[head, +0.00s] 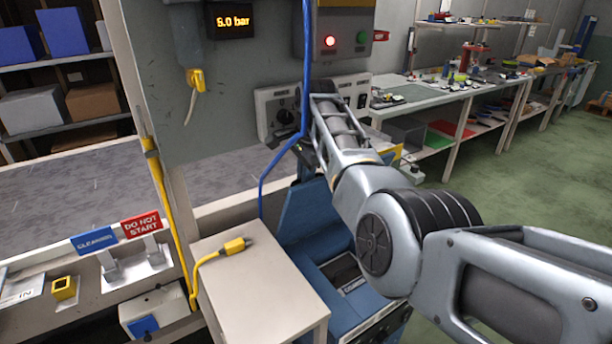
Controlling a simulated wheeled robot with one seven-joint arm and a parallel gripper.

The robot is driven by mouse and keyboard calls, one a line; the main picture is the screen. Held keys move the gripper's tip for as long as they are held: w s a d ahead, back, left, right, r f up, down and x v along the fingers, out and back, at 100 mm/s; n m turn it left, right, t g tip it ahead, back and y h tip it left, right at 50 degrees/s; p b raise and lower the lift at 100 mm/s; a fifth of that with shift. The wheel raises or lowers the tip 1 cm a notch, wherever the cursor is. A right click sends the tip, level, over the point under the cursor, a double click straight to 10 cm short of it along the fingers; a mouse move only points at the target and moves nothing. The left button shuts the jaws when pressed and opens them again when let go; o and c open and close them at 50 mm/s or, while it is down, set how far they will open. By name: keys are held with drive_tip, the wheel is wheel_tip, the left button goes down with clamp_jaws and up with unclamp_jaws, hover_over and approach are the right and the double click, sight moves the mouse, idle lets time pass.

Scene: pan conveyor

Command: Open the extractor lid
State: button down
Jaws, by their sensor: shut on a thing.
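The blue extractor (350,310) stands low in the middle of the head view, behind my arm. Its blue lid (308,212) is tilted up, with an opening showing in the top of the body in front of it. My gripper (305,160) is at the upper edge of the raised lid, shut on it. My forearm and wrist hide most of the gripper, and the fingertips and the exact grip cannot be made out. My arm also covers the right part of the lid and body.
A pale table (255,290) with a yellow plug stands close at the left of the extractor. A blue hose (268,180) hangs beside the lid. A control panel (285,110) is on the wall behind. A workbench (440,97) runs along the right; green floor (540,190) is clear there.

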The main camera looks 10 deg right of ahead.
drive_tip(key=shift+s+a+f, duration=0.2)
drive_tip(key=shift+f, duration=0.35)
drive_tip(key=c, duration=1.4)
unclamp_jaws()
drive_tip(key=shift+w, duration=0.1)
drive_tip(key=shift+o, duration=1.2)
drive_tip(key=shift+d+r, duration=0.1)
drive_tip(key=shift+r, duration=0.1)
drive_tip(key=v, duration=0.7)
drive_tip(key=shift+r, duration=0.4)
drive_tip(key=shift+c, duration=0.5)
